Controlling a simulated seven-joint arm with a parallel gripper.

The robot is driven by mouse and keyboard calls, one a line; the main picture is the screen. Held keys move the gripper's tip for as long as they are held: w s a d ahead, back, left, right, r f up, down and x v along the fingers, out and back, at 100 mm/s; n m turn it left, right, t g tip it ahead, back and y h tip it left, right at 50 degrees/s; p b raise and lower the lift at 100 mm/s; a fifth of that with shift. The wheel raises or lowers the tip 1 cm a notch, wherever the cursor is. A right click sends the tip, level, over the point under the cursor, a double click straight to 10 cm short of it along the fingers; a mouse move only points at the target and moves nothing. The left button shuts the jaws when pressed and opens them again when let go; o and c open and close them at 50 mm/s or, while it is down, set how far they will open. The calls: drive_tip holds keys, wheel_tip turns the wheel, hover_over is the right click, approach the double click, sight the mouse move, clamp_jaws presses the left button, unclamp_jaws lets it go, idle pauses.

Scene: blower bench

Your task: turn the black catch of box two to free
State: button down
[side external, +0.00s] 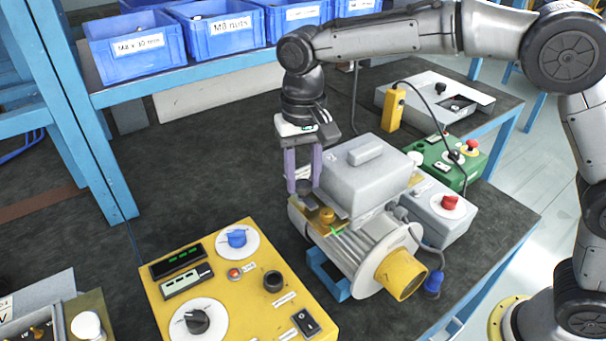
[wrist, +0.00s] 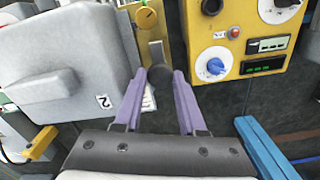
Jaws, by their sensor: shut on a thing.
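Box two is the grey box with a raised handle on its lid, in the middle of the side external view (side external: 370,172). It fills the left of the wrist view (wrist: 60,65), where a label reads 2. The black catch (wrist: 160,76) sits beside the box, and it shows dark and small in the side external view (side external: 304,187). My gripper (side external: 303,190), with purple fingers pointing down, is shut on the black catch; the wrist view shows the fingertips (wrist: 164,78) on either side of it. The fingers partly hide the catch, and I cannot tell its turn position.
A brass knob (side external: 327,215) stands close to the catch. The blower's yellow outlet (side external: 402,273) faces front. A yellow control panel (side external: 225,285) lies front left. A grey box with a red knob (side external: 449,203) stands right.

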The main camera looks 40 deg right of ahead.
drive_tip(key=shift+r, duration=0.1)
drive_tip(key=shift+c, duration=2.4)
unclamp_jaws()
